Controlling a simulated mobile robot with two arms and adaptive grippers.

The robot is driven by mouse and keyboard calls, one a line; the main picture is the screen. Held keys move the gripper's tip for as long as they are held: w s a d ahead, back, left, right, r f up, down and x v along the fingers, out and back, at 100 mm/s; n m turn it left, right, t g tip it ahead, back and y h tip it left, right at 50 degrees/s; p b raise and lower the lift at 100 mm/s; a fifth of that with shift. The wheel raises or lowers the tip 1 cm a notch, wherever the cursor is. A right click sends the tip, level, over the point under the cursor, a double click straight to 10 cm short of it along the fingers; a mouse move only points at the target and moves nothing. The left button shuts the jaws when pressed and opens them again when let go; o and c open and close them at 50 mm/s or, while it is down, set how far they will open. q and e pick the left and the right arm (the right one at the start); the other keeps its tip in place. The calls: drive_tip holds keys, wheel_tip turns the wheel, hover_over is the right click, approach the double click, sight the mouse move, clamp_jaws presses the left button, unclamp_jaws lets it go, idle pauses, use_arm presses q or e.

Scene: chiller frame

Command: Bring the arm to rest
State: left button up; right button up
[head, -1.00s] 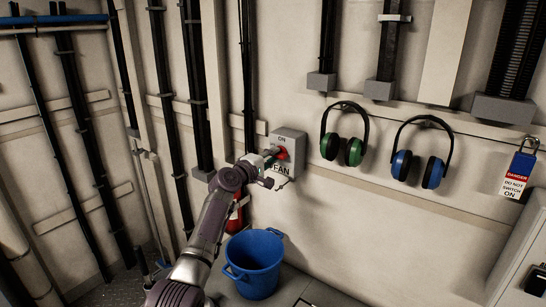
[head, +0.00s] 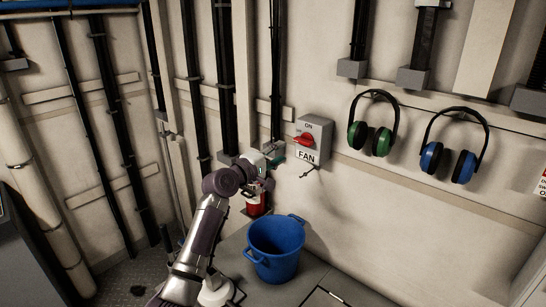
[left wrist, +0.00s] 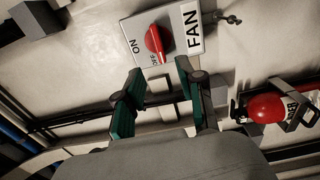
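My left gripper (head: 275,158) is in front of the wall, to the left of and below the grey FAN switch box (head: 319,128), and apart from it. The switch's red knob (head: 305,140) lies crosswise in the head view. In the left wrist view the knob (left wrist: 156,42) is beyond the fingertips, one end by the small OFF mark. My left gripper's two green-padded fingers (left wrist: 158,80) stand wide apart with nothing between them. My left arm is bent and reaches up from the bottom. My right gripper is in neither view.
A red fire extinguisher (head: 257,205) is behind and below the gripper; it also shows in the left wrist view (left wrist: 267,108). A blue bucket (head: 275,265) stands on the floor. Green earmuffs (head: 382,139) and blue earmuffs (head: 464,166) hang right of the switch. Black pipes line the left wall.

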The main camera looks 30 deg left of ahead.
use_arm(q)
drive_tip(key=shift+s+a, duration=0.15)
drive_tip(key=shift+s, duration=0.95)
